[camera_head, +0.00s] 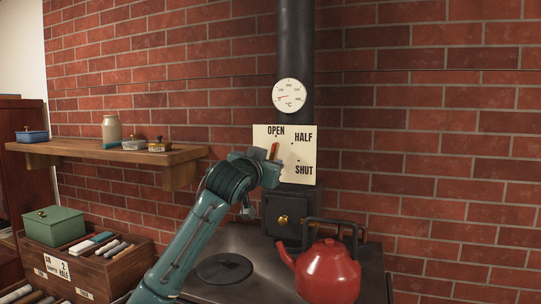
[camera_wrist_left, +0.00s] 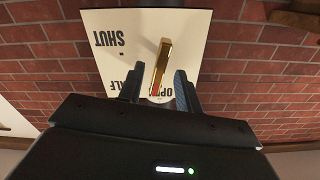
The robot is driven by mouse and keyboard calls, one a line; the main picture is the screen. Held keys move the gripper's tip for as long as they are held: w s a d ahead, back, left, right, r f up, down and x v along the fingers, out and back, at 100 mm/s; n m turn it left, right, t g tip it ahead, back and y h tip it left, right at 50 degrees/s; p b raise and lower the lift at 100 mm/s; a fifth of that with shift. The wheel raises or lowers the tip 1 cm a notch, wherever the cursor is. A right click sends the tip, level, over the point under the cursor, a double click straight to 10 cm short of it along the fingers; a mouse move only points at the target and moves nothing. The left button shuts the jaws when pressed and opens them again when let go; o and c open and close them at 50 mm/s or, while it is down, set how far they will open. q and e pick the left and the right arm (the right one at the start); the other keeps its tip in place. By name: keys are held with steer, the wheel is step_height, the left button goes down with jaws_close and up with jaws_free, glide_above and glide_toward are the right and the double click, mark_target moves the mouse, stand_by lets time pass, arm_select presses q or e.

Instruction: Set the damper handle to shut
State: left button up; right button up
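The damper handle (camera_wrist_left: 161,66) is a brass bar with a red end. It sits on a cream plate (camera_head: 304,155) marked OPEN, HALF and SHUT on the black stovepipe. Its red end points toward OPEN; in the head view the handle (camera_head: 274,152) is partly hidden by my left gripper (camera_head: 264,163). The left wrist view shows the plate upside down. There my left gripper (camera_wrist_left: 157,78) is open, with one finger on each side of the handle and a visible gap to each. My right gripper is in neither view.
A round temperature gauge (camera_head: 289,95) is on the pipe above the plate. A red kettle (camera_head: 328,273) stands on the stove top (camera_head: 252,286) at the right. A wooden shelf (camera_head: 110,152) with a jar and small pots is at the left, above a green box (camera_head: 54,227).

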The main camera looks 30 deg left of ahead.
arm_select(q)
steer(key=shift+x, duration=1.25)
steer(key=shift+c, duration=0.4)
jaws_close()
